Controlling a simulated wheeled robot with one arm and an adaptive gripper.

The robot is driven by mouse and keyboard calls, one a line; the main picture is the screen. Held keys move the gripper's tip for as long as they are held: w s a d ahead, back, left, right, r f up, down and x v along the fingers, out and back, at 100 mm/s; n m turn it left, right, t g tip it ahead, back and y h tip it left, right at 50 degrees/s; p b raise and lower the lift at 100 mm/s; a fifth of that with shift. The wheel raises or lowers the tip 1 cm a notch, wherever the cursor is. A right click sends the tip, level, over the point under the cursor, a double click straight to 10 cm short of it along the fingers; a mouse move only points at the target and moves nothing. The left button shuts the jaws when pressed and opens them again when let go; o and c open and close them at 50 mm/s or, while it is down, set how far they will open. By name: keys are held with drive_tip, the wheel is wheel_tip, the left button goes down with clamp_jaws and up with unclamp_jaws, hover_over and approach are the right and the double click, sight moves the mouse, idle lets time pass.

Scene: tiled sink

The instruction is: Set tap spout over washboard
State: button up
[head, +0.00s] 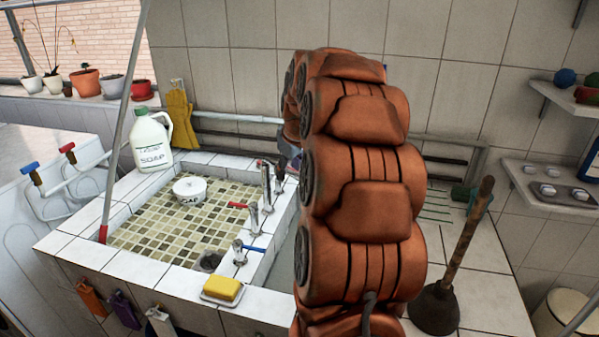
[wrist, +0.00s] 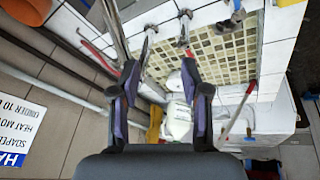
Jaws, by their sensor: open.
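Chrome tap fittings stand along the right rim of the tiled sink (head: 130,257). They include a tall upright fitting (head: 267,187), a tap with a red lever (head: 240,206) and one with a blue lever (head: 250,248). In the wrist view, a long chrome tube (wrist: 113,28) runs toward the left finger; I cannot tell whether it is the spout or touches the finger. My gripper (wrist: 159,67) is open, its dark fingers apart above the tap side. In the head view my arm mostly hides it. I cannot clearly identify the washboard; a grooved surface (head: 436,205) shows right of my arm.
A soap jug (head: 152,145) stands at the sink's back corner, and a white soap bowl (head: 190,189) is inside. A yellow sponge (head: 222,289) lies on the front rim. A plunger (head: 434,308) stands right of my arm. Pipes (head: 235,117) run along the back wall.

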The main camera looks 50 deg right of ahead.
approach(299, 176)
drive_tip(key=f, duration=0.1)
drive_tip(key=shift+h, duration=0.4)
drive_tip(key=shift+w+p+x, duration=0.2)
drive_tip(key=shift+p+x, duration=1.35)
drive_tip(key=shift+x, duration=2.5)
drive_tip(key=shift+a, duration=0.2)
drive_tip(key=shift+c, duration=0.4)
clamp_jaws()
